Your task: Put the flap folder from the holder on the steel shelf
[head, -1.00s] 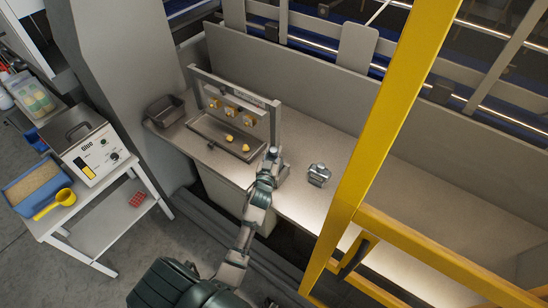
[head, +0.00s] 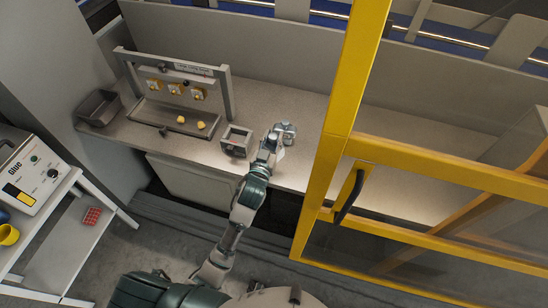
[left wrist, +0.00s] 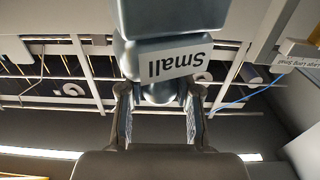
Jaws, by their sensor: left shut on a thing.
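My left gripper (head: 276,138) is over the bench, at a bluish-grey metal piece (head: 287,129), apparently the flap folder. In the left wrist view, the fingers (left wrist: 160,112) close around a narrow part below a bluish-grey block with an upside-down "Small" label (left wrist: 174,64). Whether the piece touches the bench is hidden. An open grey box (head: 238,140) stands just left of the gripper; I cannot tell if it is the holder. The pale bench top (head: 318,165) may be the steel shelf. My right gripper is not in view.
A grey rack (head: 226,92) with yellow blocks and a sign stands over a shallow tray (head: 147,112) with two yellow pieces. A dark bin (head: 98,107) sits at the left end. A yellow guard frame (head: 338,120) is close on the right. Bench behind the gripper is clear.

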